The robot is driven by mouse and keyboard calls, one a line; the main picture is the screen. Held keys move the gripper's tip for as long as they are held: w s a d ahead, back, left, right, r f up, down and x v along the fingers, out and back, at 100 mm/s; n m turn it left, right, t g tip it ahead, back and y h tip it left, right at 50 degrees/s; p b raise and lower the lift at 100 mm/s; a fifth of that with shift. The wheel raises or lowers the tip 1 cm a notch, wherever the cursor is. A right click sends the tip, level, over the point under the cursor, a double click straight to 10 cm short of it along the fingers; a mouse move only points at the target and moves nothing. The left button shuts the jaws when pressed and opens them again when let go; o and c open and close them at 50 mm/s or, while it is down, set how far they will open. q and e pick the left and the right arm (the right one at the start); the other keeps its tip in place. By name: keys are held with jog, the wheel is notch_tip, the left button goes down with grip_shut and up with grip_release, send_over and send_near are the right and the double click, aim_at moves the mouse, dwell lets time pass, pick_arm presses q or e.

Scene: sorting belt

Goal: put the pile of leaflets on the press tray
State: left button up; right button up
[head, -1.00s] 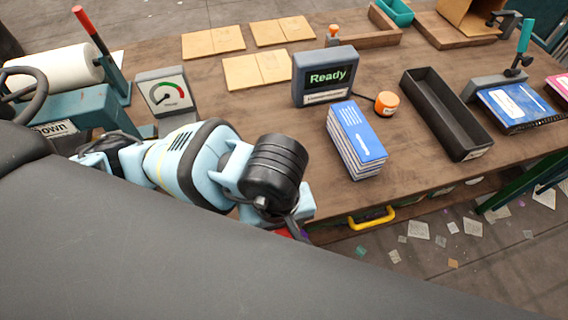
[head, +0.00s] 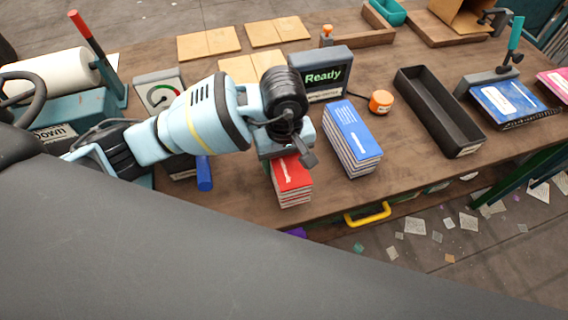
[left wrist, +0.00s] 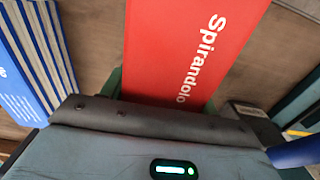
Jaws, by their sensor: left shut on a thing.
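A pile of red leaflets (head: 292,184), marked "Spirandolo" in the left wrist view (left wrist: 190,50), is at the near side of the table. My left gripper (head: 292,152) is shut on its far end in the head view, with the arm reaching over from the left. The arm hides part of the pile, and I cannot tell whether it touches the table. A blue leaflet pile (head: 352,138) stands just right of it and also shows in the left wrist view (left wrist: 30,60). I cannot identify the press tray for certain. My right gripper is not in view.
A "Ready" display (head: 322,76) and an orange button (head: 381,102) stand behind the piles. A long black tray (head: 438,112) lies to the right. A gauge (head: 160,95) and teal machine are at left. Bare tabletop lies between blue pile and black tray.

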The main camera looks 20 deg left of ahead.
aim_at(284, 167)
pick_arm(q)
jog(key=shift+w+a, duration=0.1)
jog(key=shift+w, duration=0.4)
notch_tip(284, 167, down, 3)
jog(key=shift+f, duration=0.15)
jog(key=shift+f, duration=0.3)
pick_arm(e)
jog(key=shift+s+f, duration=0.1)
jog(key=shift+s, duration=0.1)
pick_arm(q)
jog(key=o, duration=1.3)
jog(key=shift+s, duration=0.1)
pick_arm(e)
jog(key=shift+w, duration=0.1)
pick_arm(q)
jog(key=shift+o, duration=0.2)
notch_tip(284, 167, up, 12)
jog(key=p, duration=0.4)
jog(key=shift+f, duration=0.25)
jog(key=shift+r+p, duration=0.4)
jog(key=shift+r, duration=0.05)
jog(key=shift+o, duration=0.4)
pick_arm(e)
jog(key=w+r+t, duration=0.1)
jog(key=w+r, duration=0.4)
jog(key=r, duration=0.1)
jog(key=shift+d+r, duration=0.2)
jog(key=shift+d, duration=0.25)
